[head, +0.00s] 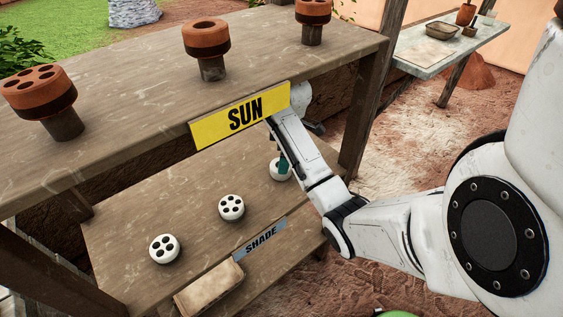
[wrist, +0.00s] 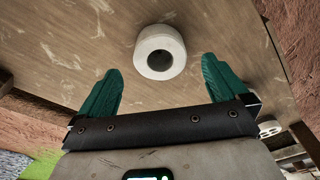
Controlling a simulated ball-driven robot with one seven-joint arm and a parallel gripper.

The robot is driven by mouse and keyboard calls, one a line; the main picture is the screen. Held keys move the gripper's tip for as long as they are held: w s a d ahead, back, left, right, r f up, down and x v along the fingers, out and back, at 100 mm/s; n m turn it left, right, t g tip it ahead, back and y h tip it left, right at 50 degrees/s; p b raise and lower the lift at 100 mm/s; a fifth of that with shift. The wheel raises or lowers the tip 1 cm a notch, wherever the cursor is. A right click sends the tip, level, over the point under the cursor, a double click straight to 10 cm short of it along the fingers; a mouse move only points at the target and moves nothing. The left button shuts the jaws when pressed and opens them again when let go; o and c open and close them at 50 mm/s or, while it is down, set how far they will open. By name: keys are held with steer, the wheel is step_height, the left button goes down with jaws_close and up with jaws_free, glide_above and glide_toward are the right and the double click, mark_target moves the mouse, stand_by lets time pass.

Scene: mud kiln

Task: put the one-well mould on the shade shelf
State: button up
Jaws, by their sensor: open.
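A white round mould with one well (wrist: 160,52) rests on the lower shelf, the shade shelf (head: 185,205), at its right end; it also shows in the head view (head: 280,174), partly hidden by my gripper. My gripper (head: 283,160) is open, with its teal fingers just above and beside this mould. In the wrist view the fingers (wrist: 168,88) stand wide apart, with the mould beyond their tips and nothing held between them. A terracotta round piece with one hole (head: 206,37) stands on a dark stub on the upper shelf.
Two white round pieces with several wells, one at the middle (head: 231,208) and one at the left (head: 164,249), share the shade shelf. The yellow SUN board (head: 240,116) and upper shelf (head: 130,90) hang over my gripper. A post (head: 364,120) stands to the right.

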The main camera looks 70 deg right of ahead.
steer(key=shift+s+r+p, duration=0.15)
steer(key=shift+r+p, duration=0.4)
steer(key=shift+r, duration=0.7)
